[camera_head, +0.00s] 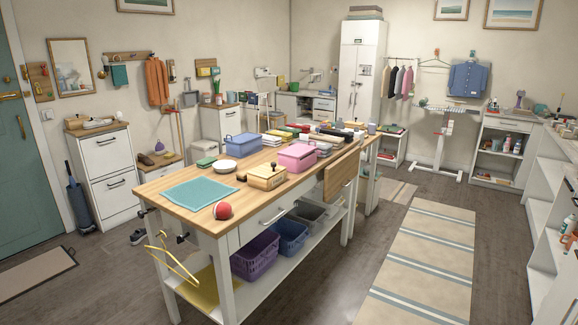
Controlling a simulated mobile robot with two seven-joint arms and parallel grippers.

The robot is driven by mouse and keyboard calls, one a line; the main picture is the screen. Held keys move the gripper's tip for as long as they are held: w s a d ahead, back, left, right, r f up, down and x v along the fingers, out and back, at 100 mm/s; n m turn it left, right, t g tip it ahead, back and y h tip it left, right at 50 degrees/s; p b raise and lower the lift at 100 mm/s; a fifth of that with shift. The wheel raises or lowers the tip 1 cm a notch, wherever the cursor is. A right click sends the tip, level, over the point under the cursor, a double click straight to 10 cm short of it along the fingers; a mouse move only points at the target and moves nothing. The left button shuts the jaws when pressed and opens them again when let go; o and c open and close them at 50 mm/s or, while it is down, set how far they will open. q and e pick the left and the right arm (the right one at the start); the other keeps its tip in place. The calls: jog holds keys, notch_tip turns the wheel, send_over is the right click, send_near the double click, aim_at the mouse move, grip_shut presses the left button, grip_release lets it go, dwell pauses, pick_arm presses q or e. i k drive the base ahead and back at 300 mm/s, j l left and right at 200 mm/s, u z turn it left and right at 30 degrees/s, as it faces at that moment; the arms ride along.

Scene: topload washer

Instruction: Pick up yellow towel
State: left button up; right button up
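A flat yellow cloth (207,291), which looks like the yellow towel, lies on the lower shelf at the near left end of the wooden-topped work table (158,183). A table leg and a yellow hanger (172,259) hanging at the table's end partly cover it. Another small yellow item (207,71) is on a wall rack at the back; I cannot tell what it is. Neither of my grippers is in view.
A purple basket (255,257) and a blue basket (290,236) stand right of the yellow cloth on the shelf. A teal cloth (200,194) and red ball (222,211) are on the tabletop.

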aim_at(281, 78)
jog(key=i+l+z, duration=0.25)
jog(key=i+z, duration=0.9)
jog(key=i, duration=2.55)
jog(key=i+u, duration=0.2)
jog(key=i, duration=0.5)
jog(key=i+l+u, duration=0.2)
jog(key=i, duration=0.45)
jog(key=i+j+z, duration=0.1)
jog(key=i, duration=0.6)
jog(key=i+j+z, duration=0.1)
jog(key=i, duration=0.6)
jog(key=i+j+z, duration=0.2)
jog(key=i, duration=1.15)
jog(key=i+u, duration=0.1)
jog(key=i, duration=0.6)
jog(key=i+l+u, duration=0.1)
jog(key=i, duration=0.6)
jog(key=i+u, duration=0.5)
jog(key=i+l+u, duration=0.2)
jog(key=i+u, duration=0.3)
